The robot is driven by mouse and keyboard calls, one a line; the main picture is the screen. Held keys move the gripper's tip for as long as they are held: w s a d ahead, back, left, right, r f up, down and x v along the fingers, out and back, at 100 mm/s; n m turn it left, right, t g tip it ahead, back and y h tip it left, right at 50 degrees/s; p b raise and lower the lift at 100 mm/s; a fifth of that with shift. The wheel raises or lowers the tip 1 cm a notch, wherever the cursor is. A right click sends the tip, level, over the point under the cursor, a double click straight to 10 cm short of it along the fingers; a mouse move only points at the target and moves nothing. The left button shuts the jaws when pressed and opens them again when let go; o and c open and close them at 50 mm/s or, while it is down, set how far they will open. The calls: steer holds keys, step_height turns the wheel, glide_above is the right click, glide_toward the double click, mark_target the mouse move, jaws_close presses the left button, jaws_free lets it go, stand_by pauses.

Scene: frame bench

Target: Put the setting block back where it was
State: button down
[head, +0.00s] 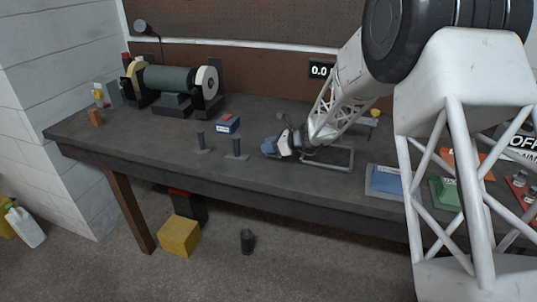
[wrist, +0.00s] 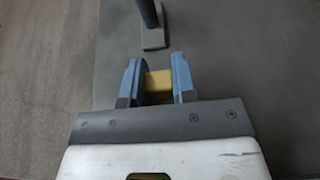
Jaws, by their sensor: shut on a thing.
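My gripper (head: 268,149) is over the middle of the bench, low near its top. In the wrist view its two blue fingers (wrist: 157,80) are shut on a small yellow-tan block (wrist: 158,82), which I take to be the setting block. The block sits between the fingers; whether it touches the bench cannot be told. In the head view the fingers hide the block. A dark upright post on a foot (head: 237,150) stands just left of my gripper; a post foot (wrist: 153,39) shows ahead of the fingers in the wrist view.
A metal frame (head: 335,165) lies right of my gripper. A bench grinder (head: 172,80) is at back left. Blue (head: 384,180) and green (head: 445,193) items are on the right.

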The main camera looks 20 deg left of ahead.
steer(key=shift+f, duration=1.75)
steer(key=c, duration=0.9)
jaws_free()
steer(key=shift+f, duration=0.15)
steer(key=shift+r, duration=0.2)
steer(key=v, duration=1.2)
steer(key=shift+f, duration=0.1)
steer(key=shift+d, duration=0.1)
